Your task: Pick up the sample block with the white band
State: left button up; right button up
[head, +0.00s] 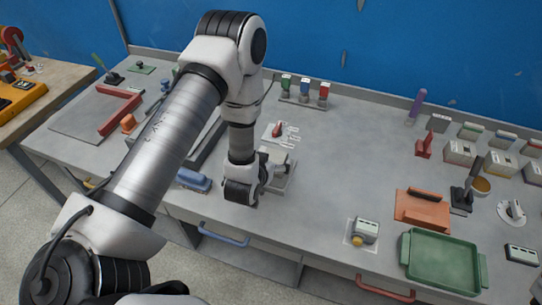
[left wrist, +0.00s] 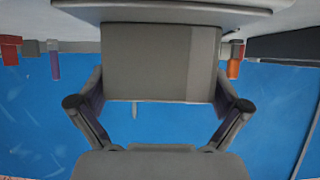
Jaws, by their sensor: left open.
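A grey block (left wrist: 150,60) with a paler band (left wrist: 205,62) down its right side fills the middle of the left wrist view. My left gripper (left wrist: 160,85) is open, with one finger at each side of the block. Whether the fingers touch it I cannot tell. In the head view my left gripper (head: 266,168) is low over the table at a small grey stand (head: 287,178). A pale block (head: 278,154) shows there, partly hidden by the gripper, and its band cannot be made out. My right gripper is not in view.
A blue block-like item (head: 193,180) lies left of the gripper. A card with a red item (head: 277,130) lies behind. A green tray (head: 440,262), an orange panel (head: 422,210) and several labelled blocks are to the right.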

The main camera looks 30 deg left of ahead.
pick_arm(q)
jog(key=shift+w+a+f, duration=0.1)
jog(key=shift+w+f, duration=0.2)
jog(key=shift+w, duration=0.1)
jog(key=shift+s+r, duration=0.1)
jog(key=shift+c, duration=0.4)
jog(key=shift+s+r, duration=0.1)
jog(key=shift+s, duration=0.05)
jog(key=c, duration=1)
